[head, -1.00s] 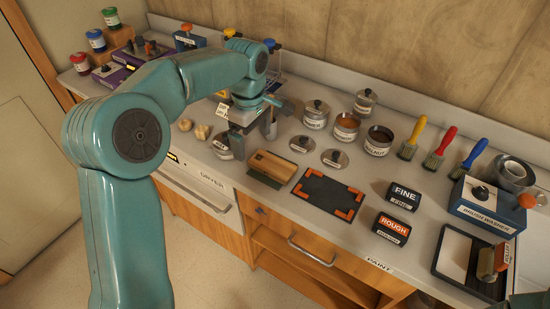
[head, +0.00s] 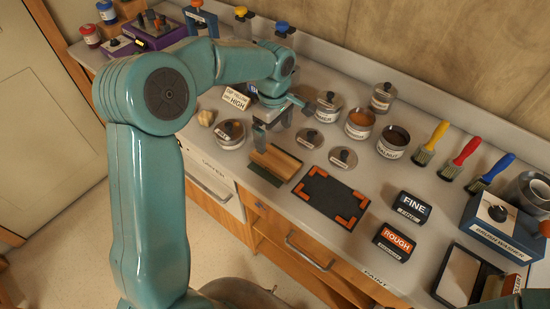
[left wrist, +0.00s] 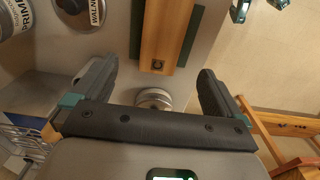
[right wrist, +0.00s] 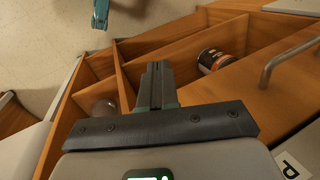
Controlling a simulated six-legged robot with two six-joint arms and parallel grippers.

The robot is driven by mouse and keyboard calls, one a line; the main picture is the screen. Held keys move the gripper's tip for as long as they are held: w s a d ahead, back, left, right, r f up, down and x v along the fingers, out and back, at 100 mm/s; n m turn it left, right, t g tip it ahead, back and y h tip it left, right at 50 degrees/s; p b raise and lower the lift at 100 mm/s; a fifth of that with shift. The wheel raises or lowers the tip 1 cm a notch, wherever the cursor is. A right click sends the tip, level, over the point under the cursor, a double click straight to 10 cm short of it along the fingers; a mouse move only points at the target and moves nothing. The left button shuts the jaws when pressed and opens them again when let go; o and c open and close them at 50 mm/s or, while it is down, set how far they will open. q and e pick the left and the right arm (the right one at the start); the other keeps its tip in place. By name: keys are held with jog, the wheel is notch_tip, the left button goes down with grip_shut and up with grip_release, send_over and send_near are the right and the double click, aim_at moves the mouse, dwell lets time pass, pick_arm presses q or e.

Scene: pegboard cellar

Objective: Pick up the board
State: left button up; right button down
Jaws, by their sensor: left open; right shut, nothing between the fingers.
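The board (head: 279,160) is a flat wooden piece lying on a dark green strip on the counter, left of the black mat with orange corners (head: 332,198). My left gripper (head: 275,126) is open and empty, above the counter just behind the board. In the left wrist view the board (left wrist: 166,35) lies beyond the open fingers, its near end roughly between them and apart from them. My right gripper (right wrist: 158,72) is shut and empty, above an open wooden shelf compartment.
Several lidded and open tins stand behind the board, including one tin (head: 360,124). FINE (head: 411,207) and ROUGH (head: 394,243) blocks sit to the right. A small sign (head: 236,98) is left of my gripper. A can (right wrist: 213,61) lies in the shelf.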

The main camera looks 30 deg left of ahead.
aim_at(275, 159)
pick_arm(q)
jog(key=f, duration=0.3)
jog(key=shift+w+d+f, duration=0.25)
jog(key=shift+w+f, duration=0.1)
jog(key=shift+f, duration=0.05)
jog(key=shift+s+f, duration=0.15)
jog(key=shift+f, duration=0.2)
jog(key=shift+s+a+f, duration=0.1)
jog(key=shift+s, duration=0.2)
jog(key=shift+s+f+p, duration=0.2)
jog(key=shift+f+p, duration=0.15)
jog(key=shift+p, duration=0.15)
jog(key=f, duration=0.2)
jog(key=f+p, duration=0.1)
jog(key=f, duration=0.1)
jog(key=shift+w+d, duration=0.2)
jog(key=shift+d, duration=0.1)
jog(key=shift+f, duration=0.3)
jog(key=shift+s+a, duration=0.1)
jog(key=shift+s, duration=0.15)
jog(key=shift+w, duration=0.2)
jog(key=c, duration=1.1)
jog(key=shift+c, duration=0.6)
pick_arm(e)
notch_tip(275, 159, up, 2)
jog(key=shift+d+r, duration=0.1)
